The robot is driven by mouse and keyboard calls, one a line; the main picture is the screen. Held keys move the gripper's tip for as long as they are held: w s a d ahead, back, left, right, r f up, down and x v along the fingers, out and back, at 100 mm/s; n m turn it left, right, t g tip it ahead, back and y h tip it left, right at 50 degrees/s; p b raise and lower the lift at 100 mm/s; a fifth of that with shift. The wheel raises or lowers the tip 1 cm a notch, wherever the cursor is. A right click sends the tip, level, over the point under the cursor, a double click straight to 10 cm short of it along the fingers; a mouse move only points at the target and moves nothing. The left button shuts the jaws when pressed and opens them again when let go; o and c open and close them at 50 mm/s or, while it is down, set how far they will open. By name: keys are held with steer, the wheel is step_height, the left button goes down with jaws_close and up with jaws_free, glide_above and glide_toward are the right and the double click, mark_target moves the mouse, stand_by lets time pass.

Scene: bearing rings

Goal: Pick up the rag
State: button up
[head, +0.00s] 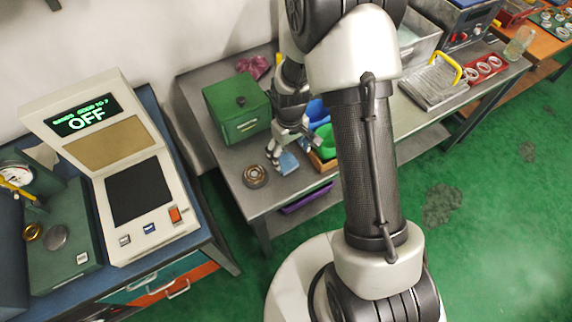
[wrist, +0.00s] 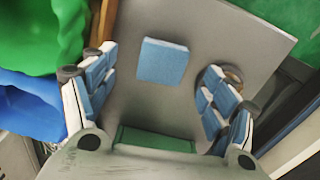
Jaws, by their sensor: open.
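A small blue square pad (head: 288,163), which looks like a folded rag, lies flat on the grey metal bench (head: 226,168). In the wrist view the blue rag (wrist: 163,61) is fully visible on bare metal, ahead of the fingers and between their lines. My gripper (head: 286,147) is open and empty, pointing down close above the rag. In the wrist view my gripper (wrist: 155,88) has its fingers spread wide, one on each side, with no visible contact with the rag. A crumpled pink cloth (head: 252,66) lies at the back of the bench.
A bearing ring (head: 255,176) lies left of the rag, partly behind the right finger in the wrist view (wrist: 233,73). A green metal box (head: 238,108) stands behind it. Blue (head: 317,112) and green (head: 326,143) bins stand right of the gripper. The bench's front edge is near.

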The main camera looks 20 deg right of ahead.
mark_target(288, 163)
steer(key=f, duration=0.1)
steer(key=f+b, duration=0.1)
steer(key=f, duration=0.1)
steer(key=f+b, duration=0.1)
steer(key=f, duration=0.1)
steer(key=shift+a+f, duration=0.15)
steer(key=shift+a, duration=0.1)
steer(key=shift+c, duration=0.4)
steer(key=c, duration=0.9)
